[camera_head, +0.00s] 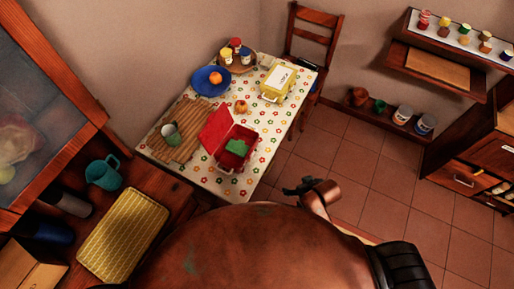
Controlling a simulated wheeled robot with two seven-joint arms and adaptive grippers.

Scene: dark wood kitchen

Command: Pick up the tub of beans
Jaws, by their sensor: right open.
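I cannot tell for sure which container is the tub of beans. An open red box (225,158) with its red lid (216,130) tilted back stands at the near end of the flowered table (207,181); something green (237,148) lies in it. A yellow tub (270,97) with a pale, labelled top stands at the far right of the table. Two whitish tubs (403,115) (426,124) stand on a low shelf by the wall. My right gripper (291,190) is open and empty, right of the table's near end and apart from everything. My left gripper is out of view.
A chair (314,40) stands behind. Tiled floor (345,165) is free at right.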

